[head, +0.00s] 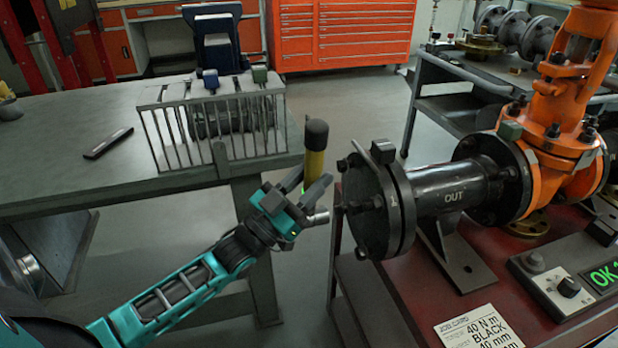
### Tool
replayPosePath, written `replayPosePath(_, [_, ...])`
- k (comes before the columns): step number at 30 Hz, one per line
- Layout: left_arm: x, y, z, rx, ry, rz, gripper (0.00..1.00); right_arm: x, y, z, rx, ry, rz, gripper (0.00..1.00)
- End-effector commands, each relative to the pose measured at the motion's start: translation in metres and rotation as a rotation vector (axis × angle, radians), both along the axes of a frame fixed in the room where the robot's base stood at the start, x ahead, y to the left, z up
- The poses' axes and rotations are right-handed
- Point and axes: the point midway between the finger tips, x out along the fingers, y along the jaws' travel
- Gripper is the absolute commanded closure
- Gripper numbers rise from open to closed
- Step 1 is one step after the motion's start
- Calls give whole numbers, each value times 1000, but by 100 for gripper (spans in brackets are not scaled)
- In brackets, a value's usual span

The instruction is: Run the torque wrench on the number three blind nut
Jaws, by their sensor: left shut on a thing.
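The torque wrench (314,168) has a yellow handle with a black end and stands nearly upright in my left gripper (308,202), which is shut on it. A bright metal tip shows beside the gripper, near the left face of the black blind flange (390,210). Dark nuts and studs show around that flange, and a dark block sits at its top edge. I cannot tell which nut is number three, or whether the tip touches a nut. The flange closes the pipe marked OUT (452,197), joined to the orange valve (555,150). My right gripper is not in view.

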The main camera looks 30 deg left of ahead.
Motion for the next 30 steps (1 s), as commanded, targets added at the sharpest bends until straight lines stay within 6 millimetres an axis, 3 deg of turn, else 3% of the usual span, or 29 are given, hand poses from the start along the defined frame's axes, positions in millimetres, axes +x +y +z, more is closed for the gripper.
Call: replayPosePath(30, [22, -19, 5, -2, -12, -1, 100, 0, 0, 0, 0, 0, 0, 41])
